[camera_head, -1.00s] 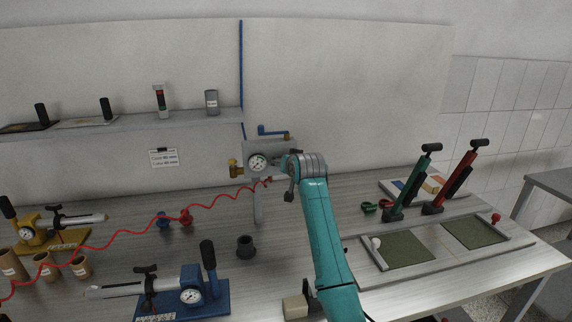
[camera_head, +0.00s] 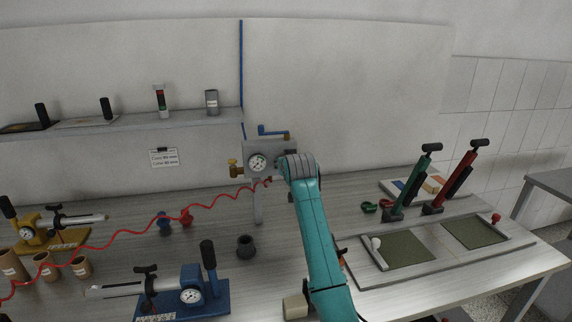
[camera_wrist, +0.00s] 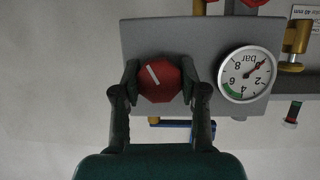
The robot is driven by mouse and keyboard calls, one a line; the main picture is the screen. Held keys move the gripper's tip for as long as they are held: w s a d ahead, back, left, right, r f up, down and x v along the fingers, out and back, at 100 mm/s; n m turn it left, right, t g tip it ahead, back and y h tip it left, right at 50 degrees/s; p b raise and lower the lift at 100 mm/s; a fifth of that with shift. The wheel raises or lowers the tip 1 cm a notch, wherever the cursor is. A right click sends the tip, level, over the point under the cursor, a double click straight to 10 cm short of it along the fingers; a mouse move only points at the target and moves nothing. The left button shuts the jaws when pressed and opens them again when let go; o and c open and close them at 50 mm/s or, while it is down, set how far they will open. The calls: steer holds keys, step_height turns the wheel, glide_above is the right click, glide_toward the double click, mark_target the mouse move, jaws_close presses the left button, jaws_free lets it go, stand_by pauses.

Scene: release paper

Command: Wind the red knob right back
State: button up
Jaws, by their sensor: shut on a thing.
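The red knob (camera_wrist: 160,80) sits on a grey regulator panel, with a white pointer line slanting up to the left in the wrist view. My gripper (camera_wrist: 159,84) is shut on it, one finger on each side. A round white gauge marked bar (camera_wrist: 248,74) is beside the knob; its needle points to the upper right of the wrist picture. In the head view the panel (camera_head: 250,147) and gauge (camera_head: 258,162) stand on a post over the bench, and my wrist hides the knob and fingers.
A brass fitting (camera_head: 235,169) sticks out left of the panel, and a red coiled hose (camera_head: 215,202) runs left from it. A dark cup (camera_head: 246,246) and a blue pump (camera_head: 190,296) stand in front. Green and red pumps (camera_head: 425,185) stand at right.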

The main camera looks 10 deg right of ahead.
steer(key=n+h, duration=0.3)
steer(key=n, duration=0.1)
steer(key=shift+n+t, duration=0.3)
steer(key=n+h, duration=0.1)
steer(key=n, duration=0.1)
steer(key=shift+n+t, duration=0.3)
steer(key=shift+t, duration=0.1)
steer(key=n+h, duration=0.1)
steer(key=n, duration=0.2)
steer(key=shift+f+t, duration=0.1)
steer(key=shift+t, duration=0.3)
steer(key=n+t, duration=0.1)
steer(key=n, duration=0.2)
steer(key=n+t+h, duration=0.1)
steer(key=n, duration=0.2)
steer(key=n+t, duration=0.1)
steer(key=n, duration=0.2)
steer(key=shift+f+n+t, duration=0.1)
steer(key=shift+n+t, duration=0.3)
steer(key=shift+n+t+y, duration=0.6)
steer(key=shift+n+y, duration=0.2)
steer(key=shift+n, duration=1.5)
steer(key=o, duration=1.1)
